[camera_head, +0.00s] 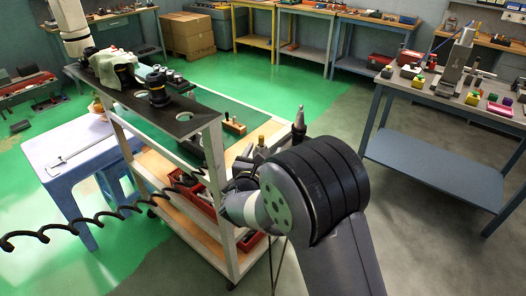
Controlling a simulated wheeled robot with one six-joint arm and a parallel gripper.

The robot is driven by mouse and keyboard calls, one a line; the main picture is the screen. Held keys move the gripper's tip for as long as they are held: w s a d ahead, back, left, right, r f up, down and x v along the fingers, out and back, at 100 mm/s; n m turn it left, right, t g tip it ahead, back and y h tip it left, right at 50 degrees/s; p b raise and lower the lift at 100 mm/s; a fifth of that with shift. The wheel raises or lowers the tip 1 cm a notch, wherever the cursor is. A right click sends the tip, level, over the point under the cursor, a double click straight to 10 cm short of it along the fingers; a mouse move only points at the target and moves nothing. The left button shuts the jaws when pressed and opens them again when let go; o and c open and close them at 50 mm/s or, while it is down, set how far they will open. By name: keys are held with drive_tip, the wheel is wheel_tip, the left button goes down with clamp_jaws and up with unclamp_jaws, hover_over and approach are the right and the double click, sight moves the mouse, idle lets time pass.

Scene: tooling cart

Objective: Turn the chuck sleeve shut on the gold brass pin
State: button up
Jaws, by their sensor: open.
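My arm reaches in from the lower right, and its large black joint covers part of the cart. My gripper (256,156) is small and partly hidden behind my wrist, over the right end of the cart; its jaws are open. A small gold-coloured tip (261,139) shows just above it; I cannot tell whether this is the brass pin. A grey tapered piece (298,126) stands upright just right of it, partly hidden by my arm. I cannot make out the chuck sleeve, or whether my gripper touches anything.
The tooling cart (196,126) has a dark upper shelf with a black stacked round part (157,90). A wooden block (234,127) with small pieces sits on the green mat. Floor between is clear.

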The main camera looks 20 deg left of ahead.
drive_tip(key=shift+c, duration=0.5)
drive_tip(key=c, duration=0.9)
drive_tip(key=shift+m+h, duration=0.3)
drive_tip(key=shift+h, duration=0.2)
drive_tip(key=m+h, duration=0.1)
drive_tip(key=h, duration=0.1)
drive_tip(key=shift+d+f+m+h+b, duration=0.1)
drive_tip(key=shift+m+h+b, duration=0.2)
drive_tip(key=shift+m+h, duration=0.1)
drive_tip(key=m+g+h, duration=0.1)
drive_tip(key=h, duration=0.1)
drive_tip(key=m+h, duration=0.1)
drive_tip(key=h, duration=0.1)
drive_tip(key=shift+d+m+g, duration=0.2)
drive_tip(key=shift+m+g, duration=0.2)
drive_tip(key=shift+s+d+m+g+h+p, duration=0.1)
drive_tip(key=shift+m+g+h+p, duration=0.1)
drive_tip(key=shift+m+g+h, duration=0.75)
drive_tip(key=shift+s+d+m+g+h+p, duration=0.15)
drive_tip(key=shift+m+g+h, duration=0.55)
drive_tip(key=shift+h, duration=0.4)
drive_tip(key=shift+s+d+m+g+h+p, duration=0.1)
drive_tip(key=shift+m+g+h+p, duration=0.1)
drive_tip(key=shift+m+g+h, duration=0.75)
drive_tip(key=shift+h, duration=0.3)
